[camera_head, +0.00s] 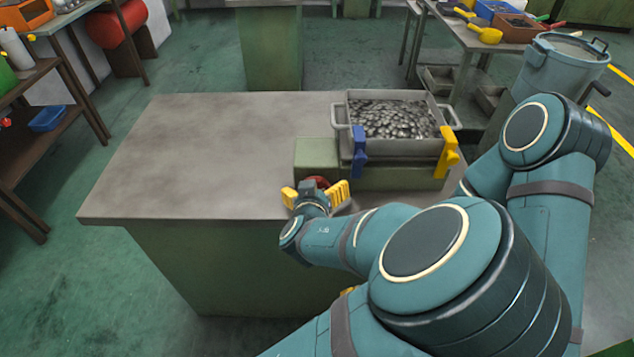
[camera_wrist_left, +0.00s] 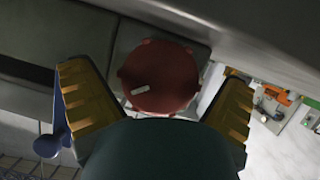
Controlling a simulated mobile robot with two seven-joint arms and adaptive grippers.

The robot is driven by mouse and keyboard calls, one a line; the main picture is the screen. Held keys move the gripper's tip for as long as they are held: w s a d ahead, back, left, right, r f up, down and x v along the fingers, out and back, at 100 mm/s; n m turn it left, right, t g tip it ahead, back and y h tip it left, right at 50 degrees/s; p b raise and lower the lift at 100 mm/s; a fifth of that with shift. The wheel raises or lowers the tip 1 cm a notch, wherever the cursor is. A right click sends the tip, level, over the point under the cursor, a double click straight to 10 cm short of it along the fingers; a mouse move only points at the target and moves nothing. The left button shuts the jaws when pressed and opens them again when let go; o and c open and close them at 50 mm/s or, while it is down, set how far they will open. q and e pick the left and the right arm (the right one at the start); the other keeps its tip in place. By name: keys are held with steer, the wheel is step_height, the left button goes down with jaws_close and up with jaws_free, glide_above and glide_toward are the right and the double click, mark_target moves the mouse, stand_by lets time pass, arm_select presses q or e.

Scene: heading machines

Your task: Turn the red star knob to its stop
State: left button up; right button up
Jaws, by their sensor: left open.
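The red star knob (camera_head: 318,182) sits at the front of the green housing (camera_head: 316,156) on the bench, mostly hidden by my left gripper (camera_head: 315,194). In the left wrist view, the knob (camera_wrist_left: 160,77) is a round red disc with a lobed rim and a short pale mark left of its middle. The yellow fingers of my left gripper (camera_wrist_left: 157,98) stand open on either side of it, with a visible gap on both sides. I cannot tell how deep the knob lies between the fingers.
A grey tray (camera_head: 397,146) of small metal parts rests on the housing, with a blue handle (camera_head: 360,151) and a yellow handle (camera_head: 447,152) at its front. The bench top (camera_head: 210,150) is clear to the left. My arm covers the lower right.

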arm_select(q)
steer(key=c, duration=1.2)
steer(key=shift+r+m+y+p, duration=0.1)
steer(key=shift+m+y+p, duration=0.5)
steer(key=shift+m, duration=0.4)
steer(key=shift+m+y+p, duration=0.4)
steer(key=shift+m+y, duration=0.6)
steer(key=shift+m, duration=0.3)
steer(key=o, duration=1.2)
